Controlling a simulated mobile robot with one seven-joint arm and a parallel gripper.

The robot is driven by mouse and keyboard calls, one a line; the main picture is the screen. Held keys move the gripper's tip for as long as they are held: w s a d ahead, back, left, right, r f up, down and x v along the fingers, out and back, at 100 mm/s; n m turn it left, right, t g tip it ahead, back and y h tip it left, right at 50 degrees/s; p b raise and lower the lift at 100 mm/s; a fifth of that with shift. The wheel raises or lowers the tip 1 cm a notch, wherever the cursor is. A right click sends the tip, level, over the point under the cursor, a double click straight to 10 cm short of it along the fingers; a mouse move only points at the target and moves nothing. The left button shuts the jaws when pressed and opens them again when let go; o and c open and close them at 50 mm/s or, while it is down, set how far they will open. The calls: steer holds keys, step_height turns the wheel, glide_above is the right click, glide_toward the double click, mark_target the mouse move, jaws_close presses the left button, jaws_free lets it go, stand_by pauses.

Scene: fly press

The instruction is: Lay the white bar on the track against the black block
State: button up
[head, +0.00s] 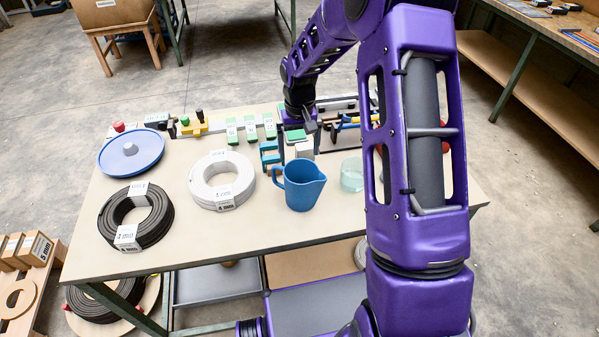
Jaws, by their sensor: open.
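My gripper (304,120) is open above the back middle of the table, pointing down; its fingers are small and partly hidden. A whitish block (304,149) stands just below and in front of it; I cannot tell for sure whether this is the white bar, or whether the gripper touches it. Dark rails (338,104) lie right of the gripper at the back, partly behind my arm; they may be the track. I cannot clearly pick out the black block; a dark piece (157,125) lies at the back left.
A blue jug (302,186), a clear glass bowl (351,176), a white coil (221,179), a black coil (136,214) and a blue round dish (130,152) stand on the table (240,228). Green-labelled blocks (250,128) are at the back. My arm hides the right side.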

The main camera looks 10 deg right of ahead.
steer(key=shift+w+d+f, duration=0.1)
steer(key=shift+w+f, duration=0.05)
steer(key=shift+f, duration=1.8)
steer(key=shift+w+d+f, duration=0.1)
steer(key=shift+f, duration=1.8)
